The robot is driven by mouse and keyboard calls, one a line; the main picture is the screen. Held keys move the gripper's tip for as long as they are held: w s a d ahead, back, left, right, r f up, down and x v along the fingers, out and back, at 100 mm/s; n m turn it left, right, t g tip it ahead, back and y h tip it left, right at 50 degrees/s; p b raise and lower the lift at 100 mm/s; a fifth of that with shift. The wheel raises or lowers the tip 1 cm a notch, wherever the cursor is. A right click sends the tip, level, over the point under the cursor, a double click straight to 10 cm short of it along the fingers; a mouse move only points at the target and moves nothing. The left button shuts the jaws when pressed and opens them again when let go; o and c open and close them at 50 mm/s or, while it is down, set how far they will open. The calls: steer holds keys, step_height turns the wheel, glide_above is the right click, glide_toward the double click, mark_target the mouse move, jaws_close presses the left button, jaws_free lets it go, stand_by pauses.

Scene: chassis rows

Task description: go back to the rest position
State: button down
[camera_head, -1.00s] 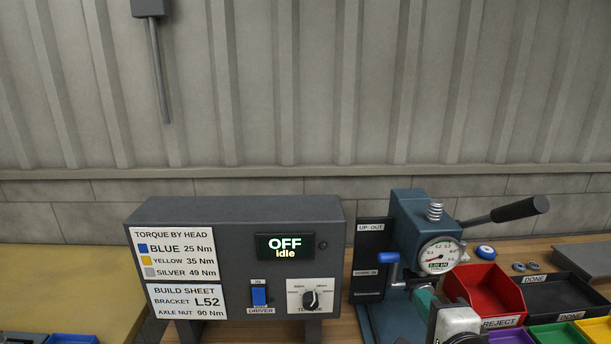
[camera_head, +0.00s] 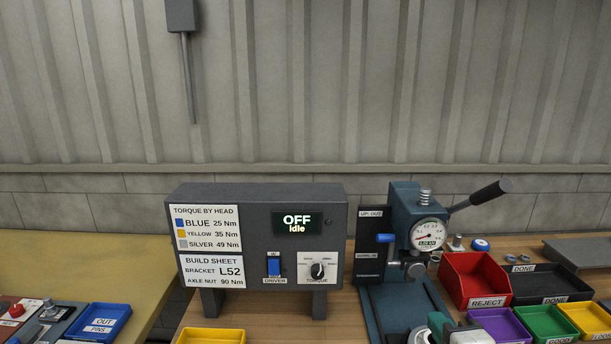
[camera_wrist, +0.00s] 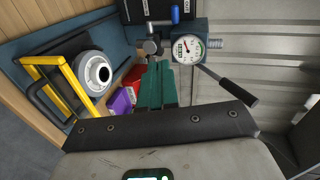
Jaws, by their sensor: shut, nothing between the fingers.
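My gripper (camera_head: 438,322) is low in the head view, in front of the press, and only partly in view. Its teal fingers (camera_wrist: 156,86) show in the middle of the wrist view, shut together with nothing between them. They point toward the blue-grey arbor press (camera_head: 403,212). The press has a round gauge (camera_head: 428,234) and a black-gripped lever (camera_head: 490,194). I cannot tell the gap between the fingertips and the press.
The torque control box (camera_head: 258,222), reading OFF idle, stands left of the press. Red REJECT (camera_head: 477,282), black DONE (camera_head: 540,286), purple, green and yellow bins are at right. A blue OUT PINS tray (camera_head: 104,322) is lower left. A yellow frame (camera_wrist: 48,66) and wheel (camera_wrist: 91,72) show in the wrist view.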

steer(key=s+d+f+n+g, duration=0.2)
steer(key=s+f+n+g, duration=0.15)
steer(key=s+f, duration=0.35)
steer(key=s+d+f+n+g, duration=0.3)
steer(key=s+f+n, duration=0.15)
steer(key=f, duration=0.45)
steer(key=s+f+n+g, duration=0.3)
steer(key=s+f+n, duration=0.1)
steer(key=s, duration=0.6)
steer(key=s+f+n+g, duration=0.4)
steer(key=s+f, duration=0.3)
steer(key=s, duration=0.3)
steer(key=shift+s+d+f+n, duration=0.2)
steer(key=shift+d+n, duration=0.1)
steer(key=shift+n, duration=0.2)
steer(key=shift+r, duration=0.1)
